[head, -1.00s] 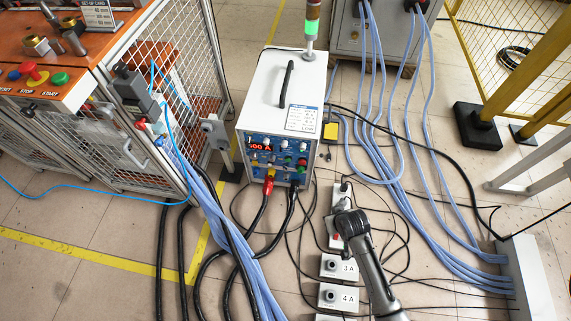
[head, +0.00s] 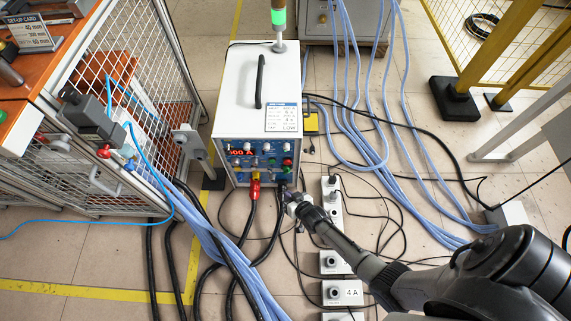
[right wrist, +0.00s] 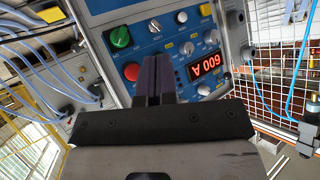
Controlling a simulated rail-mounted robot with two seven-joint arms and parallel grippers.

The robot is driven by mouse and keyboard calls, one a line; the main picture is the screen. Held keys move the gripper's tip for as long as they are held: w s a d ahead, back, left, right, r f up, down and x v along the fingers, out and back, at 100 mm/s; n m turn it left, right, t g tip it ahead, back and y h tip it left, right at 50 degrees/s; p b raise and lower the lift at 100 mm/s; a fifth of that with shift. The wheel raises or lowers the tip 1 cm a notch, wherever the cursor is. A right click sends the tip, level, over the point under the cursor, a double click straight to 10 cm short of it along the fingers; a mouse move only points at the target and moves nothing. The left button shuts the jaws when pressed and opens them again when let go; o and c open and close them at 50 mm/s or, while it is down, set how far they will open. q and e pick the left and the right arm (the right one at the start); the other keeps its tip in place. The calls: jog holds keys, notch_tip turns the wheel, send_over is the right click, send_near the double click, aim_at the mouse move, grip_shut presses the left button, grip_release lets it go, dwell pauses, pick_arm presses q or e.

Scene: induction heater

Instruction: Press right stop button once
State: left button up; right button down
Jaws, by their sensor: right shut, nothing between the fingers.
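The white heater unit (head: 235,95) stands on the floor with its blue control panel facing me. A round red button (right wrist: 131,71) and a larger green knob or button (right wrist: 119,37) sit on the panel; the red one is also small in the head view (head: 287,161). The lit red display (right wrist: 205,65) appears upside down in the right wrist view. My right gripper (head: 286,191) is just in front of the panel's lower right. In the right wrist view its dark fingers (right wrist: 153,75) are shut and empty, beside the red button. Contact with the panel cannot be told. My left gripper is out of view.
A red plug (head: 254,190) and black cables hang from the panel's lower edge. A row of white sockets (head: 333,262) lies on the floor below my right arm. A mesh cage (head: 100,150) stands left; blue hoses (head: 400,185) run along the right.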

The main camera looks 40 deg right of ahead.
aim_at(287, 162)
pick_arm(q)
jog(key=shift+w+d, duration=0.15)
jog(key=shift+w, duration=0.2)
pick_arm(e)
jog(key=shift+w+d+r, duration=0.25)
jog(key=shift+w+d, duration=0.05)
jog(key=shift+w, duration=0.1)
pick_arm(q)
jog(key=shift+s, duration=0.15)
pick_arm(e)
jog(key=shift+s+a, duration=0.1)
pick_arm(q)
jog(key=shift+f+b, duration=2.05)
jog(key=shift+b, duration=0.05)
pick_arm(e)
jog(key=w+d, duration=0.6)
jog(key=shift+w, duration=0.35)
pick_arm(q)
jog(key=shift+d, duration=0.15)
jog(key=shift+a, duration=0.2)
pick_arm(e)
jog(key=shift+a, duration=0.1)
